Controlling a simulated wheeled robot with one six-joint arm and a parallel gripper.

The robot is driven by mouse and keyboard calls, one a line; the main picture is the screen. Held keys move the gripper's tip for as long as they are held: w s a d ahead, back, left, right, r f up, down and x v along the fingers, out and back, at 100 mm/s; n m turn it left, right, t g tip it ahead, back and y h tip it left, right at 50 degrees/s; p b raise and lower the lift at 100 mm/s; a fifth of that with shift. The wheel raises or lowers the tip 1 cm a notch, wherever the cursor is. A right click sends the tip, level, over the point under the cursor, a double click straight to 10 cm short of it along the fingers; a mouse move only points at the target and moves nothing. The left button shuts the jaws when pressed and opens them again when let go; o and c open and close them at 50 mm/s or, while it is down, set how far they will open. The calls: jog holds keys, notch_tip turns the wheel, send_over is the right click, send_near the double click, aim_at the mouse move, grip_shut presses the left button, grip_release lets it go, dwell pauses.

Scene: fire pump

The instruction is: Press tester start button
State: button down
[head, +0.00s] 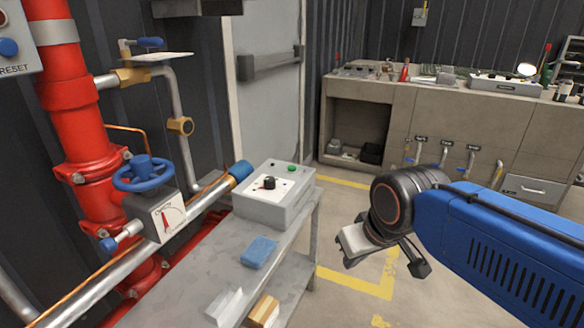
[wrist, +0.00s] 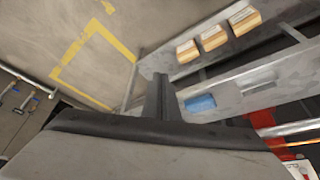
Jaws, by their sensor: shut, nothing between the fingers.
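The tester is a grey box (head: 272,212) with a white top panel, standing on the far end of the metal bench in the head view. A green button (head: 291,168) sits at the back of its top, and a black knob (head: 269,184) is in the panel's middle. My gripper (head: 356,242) is to the right of the box and apart from it, over the floor beside the bench. Its fingers are shut and empty in the wrist view (wrist: 160,95). The button is not visible in the wrist view.
Red piping (head: 75,120) with a blue handwheel (head: 143,173) stands left. A long counter (head: 450,125) runs along the back. The floor between is clear.

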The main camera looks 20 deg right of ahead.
dwell(0.7)
notch_tip(320, 180, up, 11)
jog(key=m+t+y, duration=0.3)
jog(key=m+t, duration=0.1)
jog(key=m, duration=0.1)
send_over(294, 168)
jog(key=shift+s+f, duration=0.1)
jog(key=shift+f, duration=4.4)
jog(key=shift+f, duration=0.15)
jog(key=shift+f, duration=0.25)
